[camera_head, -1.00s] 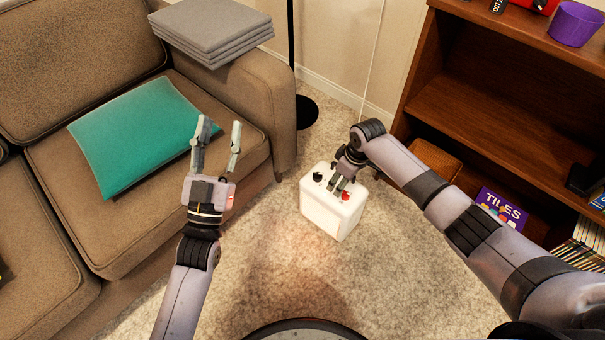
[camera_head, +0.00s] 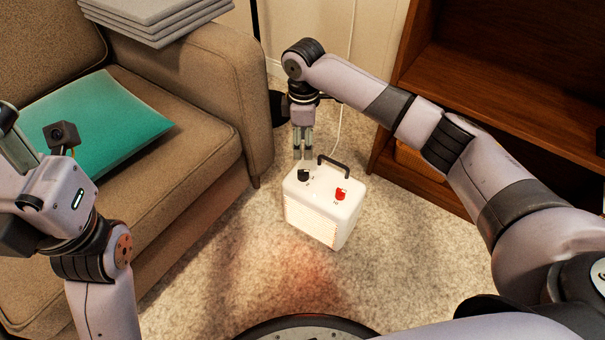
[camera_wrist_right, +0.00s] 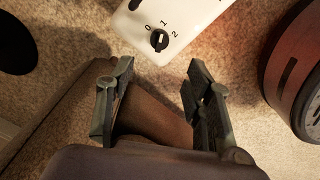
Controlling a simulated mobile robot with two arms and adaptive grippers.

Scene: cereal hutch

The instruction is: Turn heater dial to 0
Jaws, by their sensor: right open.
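The white heater (camera_head: 345,220) stands on the carpet, its front grille glowing. My right gripper (camera_head: 303,155) is open, fingers down, just behind the black dial in the head view; contact is not clear. In the wrist view its open fingers (camera_wrist_right: 160,76) are apart and empty, short of the dial. My left gripper (camera_head: 12,130) is cut off at the left edge.
A brown sofa (camera_head: 190,130) with a teal cushion (camera_head: 110,140) and folded grey cloths (camera_head: 155,15) is left of the heater. A wooden shelf (camera_head: 490,75) stands right. A white cord (camera_head: 337,130) runs behind the heater. Carpet in front is clear.

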